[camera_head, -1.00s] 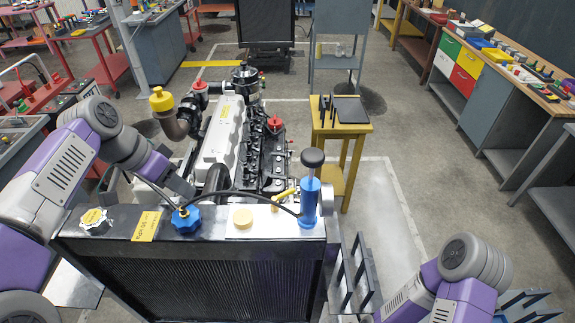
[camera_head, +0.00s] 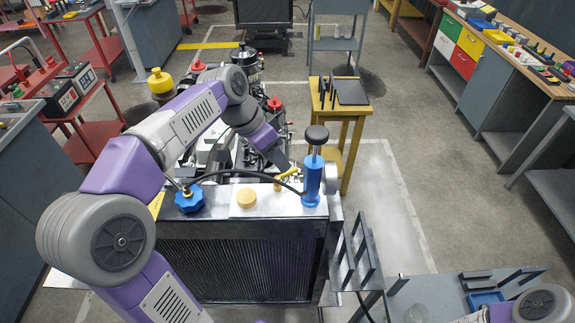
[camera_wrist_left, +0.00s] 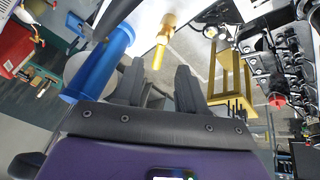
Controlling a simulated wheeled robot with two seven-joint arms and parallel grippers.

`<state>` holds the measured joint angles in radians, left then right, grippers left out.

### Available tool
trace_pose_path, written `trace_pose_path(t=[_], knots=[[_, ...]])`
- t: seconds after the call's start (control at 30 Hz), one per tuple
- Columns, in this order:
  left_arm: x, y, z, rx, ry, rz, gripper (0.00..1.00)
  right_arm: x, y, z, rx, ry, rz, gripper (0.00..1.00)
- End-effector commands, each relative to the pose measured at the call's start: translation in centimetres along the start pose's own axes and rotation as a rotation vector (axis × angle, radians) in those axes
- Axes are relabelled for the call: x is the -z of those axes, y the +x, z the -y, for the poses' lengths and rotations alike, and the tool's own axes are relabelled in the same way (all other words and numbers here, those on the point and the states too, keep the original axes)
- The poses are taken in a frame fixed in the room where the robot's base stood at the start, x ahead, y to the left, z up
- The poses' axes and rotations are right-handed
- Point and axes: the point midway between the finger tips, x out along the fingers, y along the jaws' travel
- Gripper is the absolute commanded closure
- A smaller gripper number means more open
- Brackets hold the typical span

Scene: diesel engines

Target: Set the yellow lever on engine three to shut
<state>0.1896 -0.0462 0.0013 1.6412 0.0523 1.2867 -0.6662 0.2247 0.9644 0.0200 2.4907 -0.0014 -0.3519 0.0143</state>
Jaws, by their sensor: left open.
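The yellow lever (camera_head: 286,174) is at the right end of the radiator top, just left of a blue cylinder (camera_head: 312,182) with a black knob. In the wrist view the lever (camera_wrist_left: 159,55) hangs from a brass-coloured fitting (camera_wrist_left: 168,24). My left gripper (camera_head: 281,161) is close to the lever, its fingers partly hidden by my wrist. In the wrist view the left gripper (camera_wrist_left: 160,66) is open, and the lever's free end appears between the two fingertips; I cannot tell whether they touch. My right gripper is out of view; only part of that arm shows at lower right.
A yellow stand (camera_head: 345,113) is behind right. Open floor (camera_head: 375,210) lies to the right.

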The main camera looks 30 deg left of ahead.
Motion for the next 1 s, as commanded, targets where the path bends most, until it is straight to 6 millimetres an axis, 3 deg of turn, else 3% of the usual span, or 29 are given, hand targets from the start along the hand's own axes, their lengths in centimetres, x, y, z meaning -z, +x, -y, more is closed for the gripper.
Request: trace_pose_path(t=[0.2,0.57,0.83,1.0], knots=[[0.1,3.0,-0.1,-0.003,0.004,0.003,0.6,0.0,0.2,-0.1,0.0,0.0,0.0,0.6],[0.2,3.6,-0.1,-0.002,0.004,0.001,0.6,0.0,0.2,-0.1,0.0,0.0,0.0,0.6],[0.2,3.5,-0.1,-0.002,0.004,0.001,1.0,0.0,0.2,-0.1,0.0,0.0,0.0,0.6],[0.2,3.5,-0.1,-0.001,0.004,0.001,1.0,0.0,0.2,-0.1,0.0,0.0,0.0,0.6]])
